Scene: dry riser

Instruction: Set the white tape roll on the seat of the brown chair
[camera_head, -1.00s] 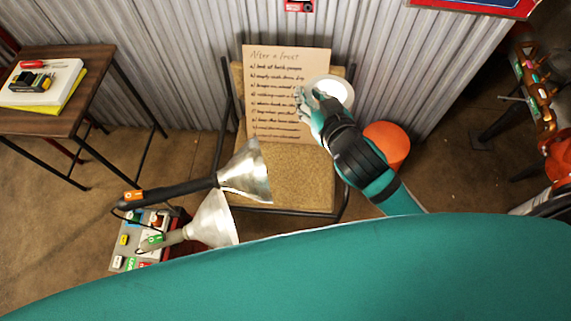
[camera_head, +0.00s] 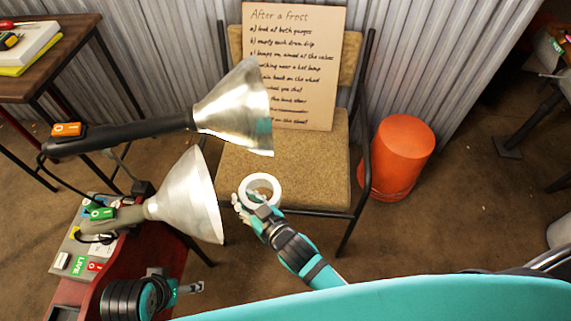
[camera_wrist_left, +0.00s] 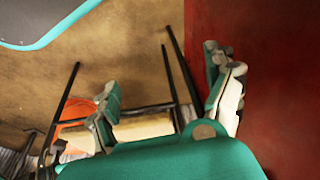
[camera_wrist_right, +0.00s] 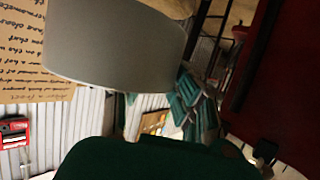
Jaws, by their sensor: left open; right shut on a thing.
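The brown chair has a tan seat (camera_head: 300,165) and a black frame. A cardboard sign (camera_head: 290,60) with handwriting leans against its backrest. My right gripper (camera_head: 254,202) is shut on the white tape roll (camera_head: 263,178), which overlaps the front of the seat in the head view. I cannot tell whether the roll touches the seat. The roll (camera_wrist_right: 115,40) looms large and grey in the right wrist view and hides part of the right fingers. My left gripper (camera_wrist_left: 165,100) is open and empty beside a red surface (camera_wrist_left: 285,90).
Two lamps with metal cone shades (camera_head: 235,105) (camera_head: 188,195) stick out left of the seat, near the right gripper. An orange bucket (camera_head: 402,150) stands right of the chair. A wooden table (camera_head: 55,75) is at the far left. Most of the seat is bare.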

